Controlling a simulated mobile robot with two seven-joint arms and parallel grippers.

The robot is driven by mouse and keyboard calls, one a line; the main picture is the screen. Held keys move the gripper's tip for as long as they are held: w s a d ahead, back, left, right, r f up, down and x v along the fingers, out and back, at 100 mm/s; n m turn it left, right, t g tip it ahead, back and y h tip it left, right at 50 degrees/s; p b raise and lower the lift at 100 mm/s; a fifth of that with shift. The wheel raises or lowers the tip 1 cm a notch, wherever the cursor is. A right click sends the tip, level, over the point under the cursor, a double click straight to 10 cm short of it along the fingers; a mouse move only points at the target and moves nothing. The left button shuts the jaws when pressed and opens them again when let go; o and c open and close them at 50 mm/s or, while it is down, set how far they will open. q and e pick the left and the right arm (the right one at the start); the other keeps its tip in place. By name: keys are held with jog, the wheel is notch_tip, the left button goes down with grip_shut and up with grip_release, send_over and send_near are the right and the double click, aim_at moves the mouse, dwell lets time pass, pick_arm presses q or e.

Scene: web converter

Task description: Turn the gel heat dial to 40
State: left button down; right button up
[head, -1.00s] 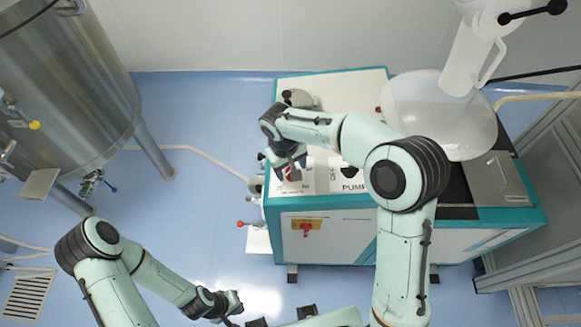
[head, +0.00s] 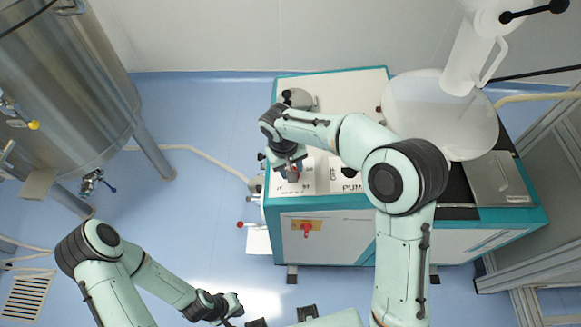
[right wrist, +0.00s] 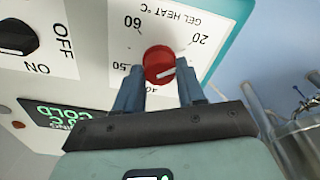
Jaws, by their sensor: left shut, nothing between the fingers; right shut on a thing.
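The red gel heat dial (right wrist: 157,60) sits on the white panel under the label "GEL HEAT °C", upside down in the right wrist view. The numbers 20, 50 and 60 show around it; 40 is partly covered at its lower side. A white mark shows on the dial's lower right; the exact reading is unclear. My right gripper (right wrist: 160,80) has its fingers on both sides of the dial, shut on it. In the head view the right gripper (head: 291,168) is over the machine's front left corner. My left gripper (head: 232,306) is shut and empty, low over the floor.
A black ON/OFF knob (right wrist: 17,37) and a green-lit display (right wrist: 55,114) share the panel. A red-and-yellow switch (head: 306,227) is on the machine's front. A steel tank (head: 65,90) stands left. The floor between tank and machine is mostly clear, with a hose across it.

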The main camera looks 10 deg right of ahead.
jog(key=shift+m+b, duration=0.45)
jog(key=shift+m, duration=0.75)
jog(key=m+b, duration=0.1)
jog(key=m, duration=0.2)
jog(key=shift+m+h, duration=0.3)
jog(key=m, duration=0.2)
jog(key=shift+m, duration=0.4)
jog(key=m+b, duration=0.1)
jog(key=m, duration=0.2)
jog(key=shift+m, duration=0.3)
jog(key=m, duration=0.3)
jog(key=shift+w+a+r+m+g, duration=0.1)
jog(key=shift+m+g, duration=0.2)
jog(key=m, duration=0.2)
jog(key=shift+m+h, duration=0.3)
jog(key=shift+m, duration=0.1)
jog(key=m, duration=0.3)
pick_arm(q)
jog(key=shift+s+f+p, duration=0.2)
jog(key=shift+s+f, duration=0.3)
jog(key=shift+f, duration=0.25)
jog(key=shift+s+f+p, duration=0.2)
jog(key=shift+s+f, duration=0.25)
jog(key=shift+f, duration=0.25)
pick_arm(e)
jog(key=shift+m+g, duration=0.4)
jog(key=shift+m, duration=1.5)
